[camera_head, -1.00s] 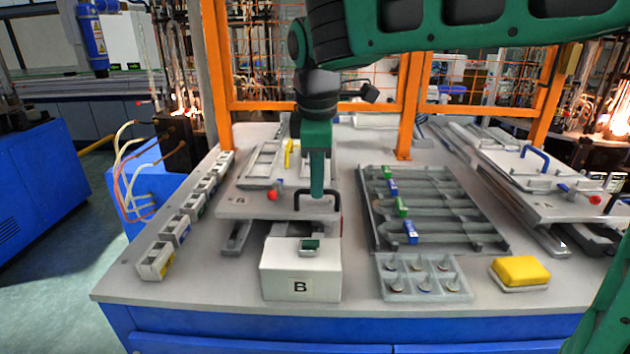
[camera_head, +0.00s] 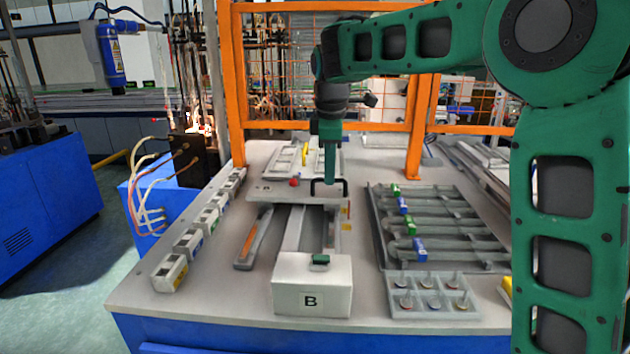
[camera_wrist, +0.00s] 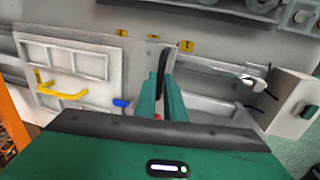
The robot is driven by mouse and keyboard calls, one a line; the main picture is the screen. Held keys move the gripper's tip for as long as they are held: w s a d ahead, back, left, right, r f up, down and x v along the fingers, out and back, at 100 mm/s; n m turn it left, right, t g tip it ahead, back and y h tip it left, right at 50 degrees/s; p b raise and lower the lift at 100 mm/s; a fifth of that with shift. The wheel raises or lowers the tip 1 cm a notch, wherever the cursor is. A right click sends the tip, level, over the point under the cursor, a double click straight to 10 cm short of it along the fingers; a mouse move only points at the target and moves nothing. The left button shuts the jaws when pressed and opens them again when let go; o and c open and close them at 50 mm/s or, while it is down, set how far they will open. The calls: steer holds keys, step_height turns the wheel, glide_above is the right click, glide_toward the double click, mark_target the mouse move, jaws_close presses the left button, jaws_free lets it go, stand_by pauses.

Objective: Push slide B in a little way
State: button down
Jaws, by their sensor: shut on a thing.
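Slide B (camera_head: 266,192) is a grey plate on rails behind the white box marked B (camera_head: 312,299). It has a black handle (camera_head: 343,187) at its front edge and a red knob (camera_head: 294,182). My gripper (camera_head: 330,182) points down at the handle and is shut on it. In the wrist view my green fingers (camera_wrist: 163,98) close around the dark handle, partly hiding it. The slide's framed panels (camera_wrist: 68,66) and yellow bracket (camera_wrist: 62,92) show at the left there.
The rails (camera_head: 292,228) between the slide and box B are bare. A grey rack (camera_head: 450,225) with blue and green clips and a small tray of discs (camera_head: 430,296) stand at the right. Small white boxes (camera_head: 188,243) line the left edge. An orange frame (camera_head: 237,90) stands behind.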

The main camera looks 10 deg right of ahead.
steer(key=shift+w, duration=0.15)
steer(key=c, duration=1.8)
jaws_free()
steer(key=shift+c, duration=0.2)
steer(key=shift+r, duration=0.1)
step_height(320, 180, up, 10)
steer(key=s, duration=0.2)
steer(key=shift+a+r, duration=0.15)
steer(key=shift+a, duration=0.05)
steer(key=shift+w, duration=0.1)
